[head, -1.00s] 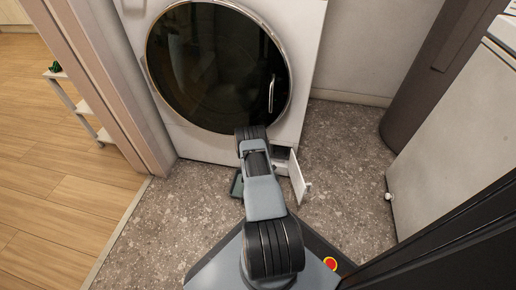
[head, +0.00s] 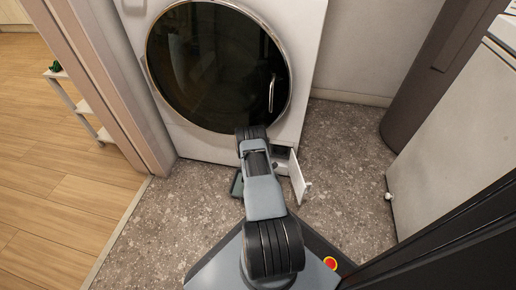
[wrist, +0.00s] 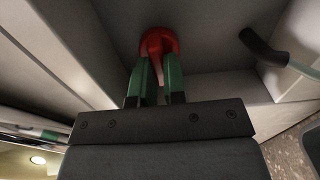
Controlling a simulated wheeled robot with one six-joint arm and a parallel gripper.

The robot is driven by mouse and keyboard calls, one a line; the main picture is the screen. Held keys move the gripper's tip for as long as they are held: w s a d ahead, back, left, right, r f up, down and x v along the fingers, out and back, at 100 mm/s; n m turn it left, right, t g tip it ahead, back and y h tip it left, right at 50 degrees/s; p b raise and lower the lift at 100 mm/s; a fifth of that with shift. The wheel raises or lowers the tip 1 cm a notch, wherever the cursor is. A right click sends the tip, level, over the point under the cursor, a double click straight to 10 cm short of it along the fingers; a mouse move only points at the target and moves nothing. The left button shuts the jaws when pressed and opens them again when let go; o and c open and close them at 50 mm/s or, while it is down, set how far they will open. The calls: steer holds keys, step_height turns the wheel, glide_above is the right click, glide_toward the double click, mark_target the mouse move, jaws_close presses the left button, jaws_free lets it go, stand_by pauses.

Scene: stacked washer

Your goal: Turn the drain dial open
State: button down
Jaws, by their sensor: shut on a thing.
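The drain dial (wrist: 154,41) is red with a raised grip and sits in a grey recess in the wrist view. My gripper (wrist: 153,66) has green fingers, one on each side of the dial's raised grip, and is shut on it. In the head view the dial and my fingertips are hidden behind my arm, at the lower front of the white washer (head: 205,150). The small white access flap (head: 300,178) stands open at the right of my arm.
A dark hose end with a pale tube (wrist: 262,46) is to the right of the dial inside the recess. The recess walls are close around my gripper. A door frame (head: 105,75) stands at the left, and a white cabinet (head: 455,140) at the right.

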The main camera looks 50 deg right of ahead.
steer(key=c, duration=1.2)
jaws_free()
steer(key=p+v, duration=0.5)
steer(key=v, duration=0.9)
